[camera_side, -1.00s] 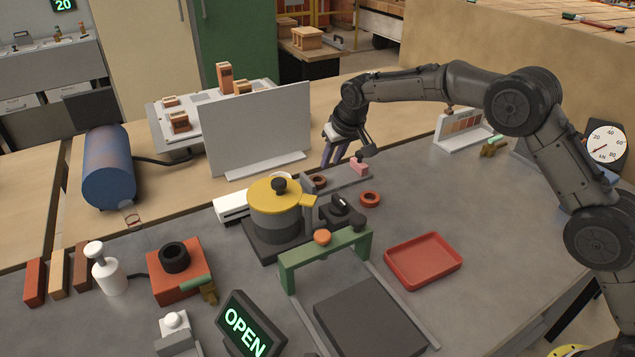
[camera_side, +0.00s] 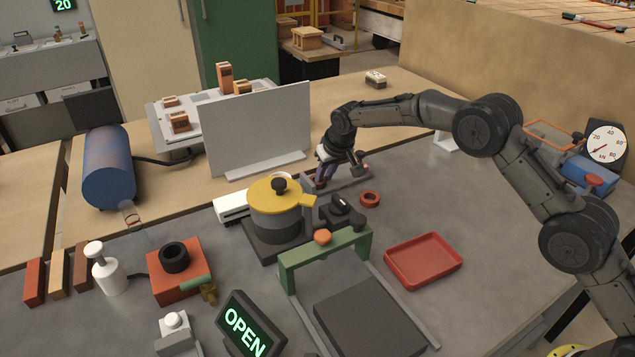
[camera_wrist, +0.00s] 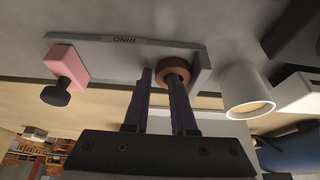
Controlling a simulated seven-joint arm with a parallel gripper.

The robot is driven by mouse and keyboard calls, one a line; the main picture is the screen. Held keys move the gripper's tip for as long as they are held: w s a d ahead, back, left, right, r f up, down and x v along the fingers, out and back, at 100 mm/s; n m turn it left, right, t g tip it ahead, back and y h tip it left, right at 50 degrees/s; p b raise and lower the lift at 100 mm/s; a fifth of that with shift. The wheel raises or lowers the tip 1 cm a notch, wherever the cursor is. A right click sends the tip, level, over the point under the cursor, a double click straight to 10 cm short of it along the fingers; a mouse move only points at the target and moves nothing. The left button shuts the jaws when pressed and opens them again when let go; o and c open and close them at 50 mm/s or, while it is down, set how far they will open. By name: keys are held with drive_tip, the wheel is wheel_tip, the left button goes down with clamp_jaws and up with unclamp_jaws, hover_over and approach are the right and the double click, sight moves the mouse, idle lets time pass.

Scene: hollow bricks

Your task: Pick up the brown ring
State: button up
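The brown ring (camera_wrist: 184,68) shows in the wrist view by the end wall of a grey holder (camera_wrist: 110,47) lettered "RING". In the side view my gripper (camera_side: 322,184) hides the ring; the holder's grey base (camera_side: 350,184) shows beside it. In the wrist view the right fingertip overlaps the ring's middle, and the left fingertip is beside the ring. I cannot tell whether that finger touches or enters the ring.
A pink block with a dark knob (camera_wrist: 66,65) is at the holder's other end. A red-orange ring (camera_side: 370,199) lies in front of the holder. A yellow-lidded pot (camera_side: 275,193) and a dark device (camera_side: 343,211) stand close by. A red tray (camera_side: 423,260) lies front right.

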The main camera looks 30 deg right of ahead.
clamp_jaws()
